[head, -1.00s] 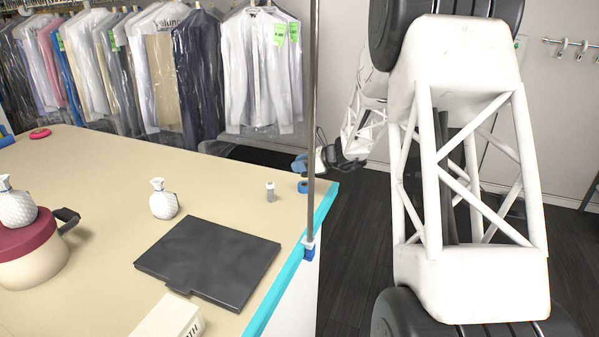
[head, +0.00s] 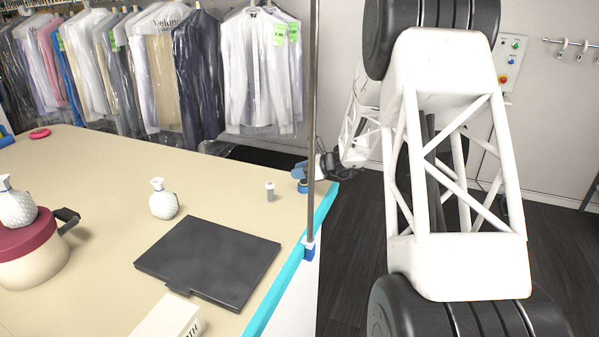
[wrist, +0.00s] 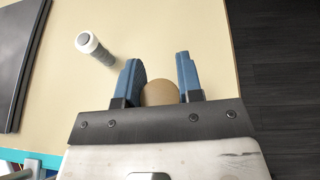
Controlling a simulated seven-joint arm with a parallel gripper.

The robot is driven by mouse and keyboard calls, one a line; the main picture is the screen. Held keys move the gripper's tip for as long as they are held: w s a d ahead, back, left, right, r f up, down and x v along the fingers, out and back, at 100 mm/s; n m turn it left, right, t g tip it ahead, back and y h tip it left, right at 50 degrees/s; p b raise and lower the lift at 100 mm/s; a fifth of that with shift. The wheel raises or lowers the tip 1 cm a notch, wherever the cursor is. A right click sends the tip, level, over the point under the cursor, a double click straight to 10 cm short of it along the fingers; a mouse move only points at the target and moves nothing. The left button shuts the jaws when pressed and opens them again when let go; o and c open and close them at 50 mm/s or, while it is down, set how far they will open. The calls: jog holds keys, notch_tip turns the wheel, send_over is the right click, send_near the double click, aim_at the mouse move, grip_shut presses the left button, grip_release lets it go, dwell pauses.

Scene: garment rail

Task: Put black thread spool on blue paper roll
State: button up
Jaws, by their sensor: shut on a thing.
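In the wrist view the two blue fingers of my gripper (wrist: 160,80) close on a round tan-ended thing, taken as the black thread spool (wrist: 160,93). Its black thread is mostly hidden by the fingers and the wrist plate. The paper roll cannot be made out separately in the wrist view.
A small white-grey cylinder (head: 270,192) stands close by, left of my gripper, also in the wrist view (wrist: 95,48). A thin metal pole (head: 312,110) rises at the table's edge (head: 330,210). A dark flat panel (head: 208,262) and a white vase (head: 163,199) lie farther left.

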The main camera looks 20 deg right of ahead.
jog(key=shift+f, duration=0.15)
jog(key=o, duration=0.9)
jog(key=shift+d, duration=0.1)
jog(key=v, duration=1.2)
dwell(0.6)
